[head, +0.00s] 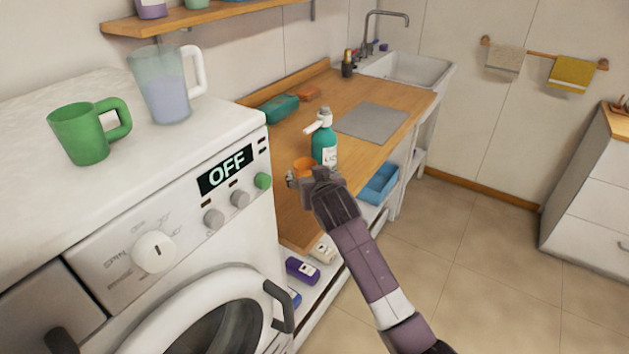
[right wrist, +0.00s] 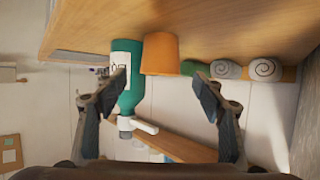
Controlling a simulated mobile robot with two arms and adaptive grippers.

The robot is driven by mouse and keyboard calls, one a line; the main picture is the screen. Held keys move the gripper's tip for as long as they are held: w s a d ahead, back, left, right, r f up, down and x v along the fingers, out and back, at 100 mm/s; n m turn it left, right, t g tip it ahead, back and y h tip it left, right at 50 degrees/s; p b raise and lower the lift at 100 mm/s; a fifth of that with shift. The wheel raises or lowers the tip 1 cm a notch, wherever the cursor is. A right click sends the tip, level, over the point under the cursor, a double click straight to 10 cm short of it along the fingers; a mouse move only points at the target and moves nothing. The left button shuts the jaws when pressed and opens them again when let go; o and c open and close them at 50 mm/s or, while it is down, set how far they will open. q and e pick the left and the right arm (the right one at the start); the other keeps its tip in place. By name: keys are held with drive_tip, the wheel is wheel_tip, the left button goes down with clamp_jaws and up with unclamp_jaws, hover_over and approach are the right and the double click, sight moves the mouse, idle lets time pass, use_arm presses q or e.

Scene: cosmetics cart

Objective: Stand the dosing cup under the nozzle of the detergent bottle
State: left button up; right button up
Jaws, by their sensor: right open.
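The orange dosing cup (head: 303,166) stands on the wooden counter beside the teal detergent bottle (head: 324,148), on its nozzle side. The bottle stands upright, and its white nozzle (head: 315,127) points left. My right gripper (head: 308,178) is at the cup, partly hiding it. The upside-down right wrist view shows the cup (right wrist: 160,54) between the open fingers (right wrist: 162,88), apart from both. There the bottle (right wrist: 128,75) is partly behind one finger, and the nozzle (right wrist: 146,127) extends toward the cup's side. Exact alignment of cup and nozzle cannot be told. My left gripper is not visible.
The washing machine (head: 190,215) with a green mug (head: 85,132) and a clear jug (head: 162,88) stands at left. A teal item (head: 279,108), a grey mat (head: 371,120) and a sink (head: 408,68) lie farther back. A blue bin (head: 380,184) is under the counter.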

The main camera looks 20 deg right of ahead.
drive_tip(key=v, duration=0.6)
drive_tip(key=shift+s, duration=0.15)
idle(0.3)
